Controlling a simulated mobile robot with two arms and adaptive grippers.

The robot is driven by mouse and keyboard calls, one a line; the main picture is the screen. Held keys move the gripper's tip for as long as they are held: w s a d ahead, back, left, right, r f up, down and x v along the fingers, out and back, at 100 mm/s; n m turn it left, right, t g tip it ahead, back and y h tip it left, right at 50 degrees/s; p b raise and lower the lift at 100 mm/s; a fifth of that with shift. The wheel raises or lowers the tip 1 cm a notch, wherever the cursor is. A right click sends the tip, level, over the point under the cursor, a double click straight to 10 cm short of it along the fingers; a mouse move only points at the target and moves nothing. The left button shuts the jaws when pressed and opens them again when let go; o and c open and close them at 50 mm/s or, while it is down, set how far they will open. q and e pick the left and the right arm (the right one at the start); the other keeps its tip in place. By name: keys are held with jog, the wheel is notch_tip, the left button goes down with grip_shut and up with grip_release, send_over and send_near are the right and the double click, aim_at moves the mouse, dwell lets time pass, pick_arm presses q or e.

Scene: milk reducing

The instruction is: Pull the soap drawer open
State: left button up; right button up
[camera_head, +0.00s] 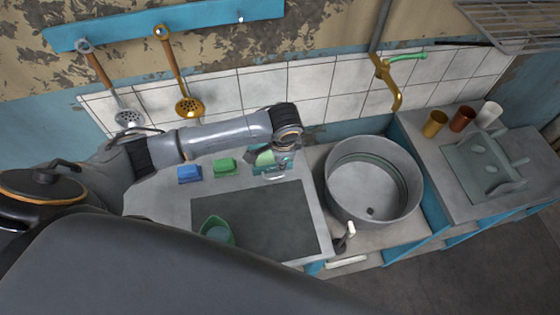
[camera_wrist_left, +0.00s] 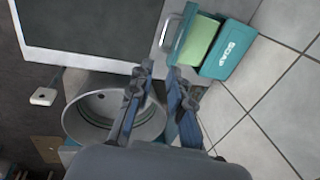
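The teal soap box (camera_wrist_left: 230,50), marked SOAP, is against the white tiles at the upper right of the left wrist view. Its drawer (camera_wrist_left: 178,40) stands out from the box, with a green soap bar (camera_wrist_left: 199,40) showing in it and a handle at its outer end. My left gripper (camera_wrist_left: 160,72) has its fingers apart with nothing visible between them, just below the drawer in that picture. In the head view the soap box (camera_head: 258,170) is partly hidden behind my left gripper (camera_head: 279,172). My right gripper is not in view.
A blue sponge (camera_head: 189,174) and a green sponge (camera_head: 226,168) lie on the counter left of the soap box. A green bowl (camera_head: 217,229) rests on the dark panel (camera_head: 270,220). The round metal sink (camera_head: 372,185) is to the right, under a brass tap (camera_head: 390,82).

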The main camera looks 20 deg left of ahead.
pick_arm(q)
jog(key=shift+s+r, duration=0.1)
jog(key=shift+r, duration=0.55)
notch_tip(320, 180, up, 12)
jog(key=s+d, duration=0.1)
jog(key=s, duration=0.1)
jog(key=shift+d, duration=0.25)
jog(key=shift+f, duration=0.15)
dwell(0.4)
